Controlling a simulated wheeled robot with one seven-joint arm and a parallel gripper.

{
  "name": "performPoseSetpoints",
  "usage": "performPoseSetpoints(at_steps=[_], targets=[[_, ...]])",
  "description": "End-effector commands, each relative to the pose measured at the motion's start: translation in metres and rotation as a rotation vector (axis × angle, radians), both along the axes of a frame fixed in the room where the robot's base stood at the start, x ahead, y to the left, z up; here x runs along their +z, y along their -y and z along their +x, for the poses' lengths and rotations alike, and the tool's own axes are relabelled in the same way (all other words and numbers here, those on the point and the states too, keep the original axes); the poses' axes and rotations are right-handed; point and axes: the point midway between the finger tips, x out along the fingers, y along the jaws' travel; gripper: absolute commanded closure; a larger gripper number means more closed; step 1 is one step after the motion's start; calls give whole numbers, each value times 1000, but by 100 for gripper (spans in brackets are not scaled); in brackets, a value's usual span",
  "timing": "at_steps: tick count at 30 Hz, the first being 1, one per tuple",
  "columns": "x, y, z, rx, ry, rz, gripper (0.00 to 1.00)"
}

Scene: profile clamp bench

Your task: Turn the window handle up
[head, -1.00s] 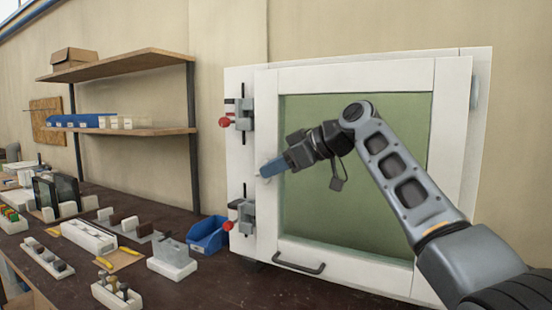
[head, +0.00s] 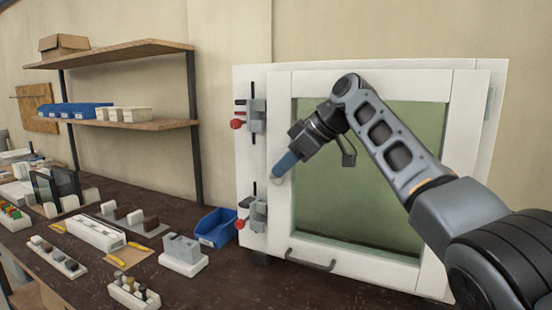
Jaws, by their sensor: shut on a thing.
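The window (head: 375,180) has a white frame and a greenish pane and stands upright on the bench. My gripper (head: 277,177) is at the left side of its sash frame, about mid-height, pointing down and to the left. It is shut on the window handle, a small pale part of which shows at the blue fingertips. The rest of the handle is hidden by the fingers, so its exact angle cannot be told. My arm crosses in front of the pane from the right.
Two grey clamps with red knobs, an upper one (head: 254,116) and a lower one (head: 254,214), sit on the left frame edge. A dark pull bar (head: 311,260) is at the sash bottom. A blue bin (head: 216,228) and a grey block on a white base (head: 183,255) stand left.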

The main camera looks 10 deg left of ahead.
Motion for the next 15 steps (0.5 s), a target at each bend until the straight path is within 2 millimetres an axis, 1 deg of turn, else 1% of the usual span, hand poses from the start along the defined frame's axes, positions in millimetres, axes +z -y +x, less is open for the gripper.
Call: performPoseSetpoints(at_steps=[1,8,15], targets=[[3,0,0,-1,-5,-11,100],[6,0,1,-1,-25,-63,100],[8,-4,2,0,-47,-127,100]])
